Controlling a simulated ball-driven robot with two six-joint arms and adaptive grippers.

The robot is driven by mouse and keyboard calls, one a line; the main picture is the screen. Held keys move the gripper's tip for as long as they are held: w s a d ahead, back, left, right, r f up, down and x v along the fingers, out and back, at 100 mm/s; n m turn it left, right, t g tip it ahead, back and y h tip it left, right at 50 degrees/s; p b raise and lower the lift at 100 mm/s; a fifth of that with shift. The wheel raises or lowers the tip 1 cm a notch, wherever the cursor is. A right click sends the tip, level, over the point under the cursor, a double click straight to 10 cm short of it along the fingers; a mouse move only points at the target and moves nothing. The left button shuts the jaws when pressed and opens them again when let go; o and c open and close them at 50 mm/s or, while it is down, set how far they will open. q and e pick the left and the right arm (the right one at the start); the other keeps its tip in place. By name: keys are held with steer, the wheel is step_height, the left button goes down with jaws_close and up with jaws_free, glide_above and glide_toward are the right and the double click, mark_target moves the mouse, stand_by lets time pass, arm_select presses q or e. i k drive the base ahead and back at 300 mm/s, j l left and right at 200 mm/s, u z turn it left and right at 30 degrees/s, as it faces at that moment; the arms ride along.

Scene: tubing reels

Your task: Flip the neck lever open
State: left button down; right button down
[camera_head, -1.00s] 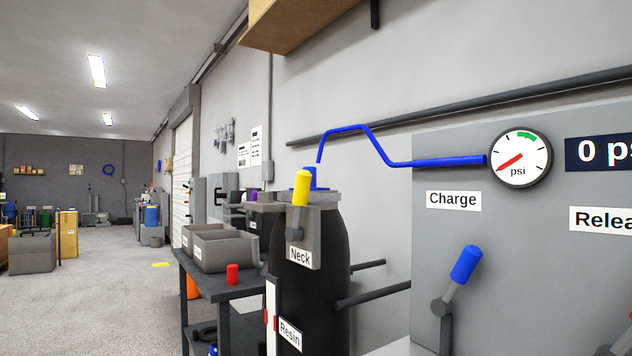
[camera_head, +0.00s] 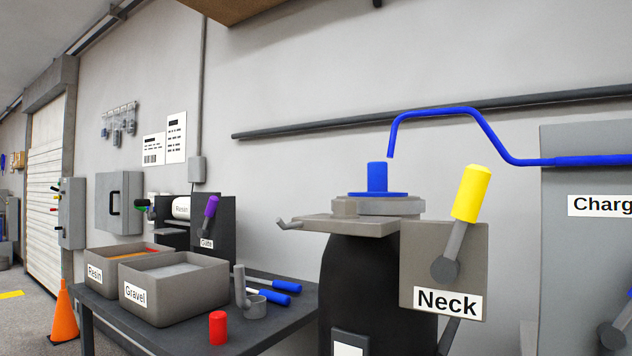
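The neck lever (camera_head: 461,222) has a yellow grip and a grey stem. It pivots on a grey plate (camera_head: 418,262) labelled "Neck" and points up, leaning slightly right. The plate is at the upper right front of a black tank (camera_head: 361,290). A blue fitting (camera_head: 377,180) sits on top of the tank, below the end of a blue pipe (camera_head: 440,112). Neither of my grippers shows in the head view.
A grey panel labelled "Charge" (camera_head: 590,270) stands at the right. An orange cone (camera_head: 64,316) is at far left.

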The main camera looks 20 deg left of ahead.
mark_target(445, 269)
steer(key=j, duration=1.85)
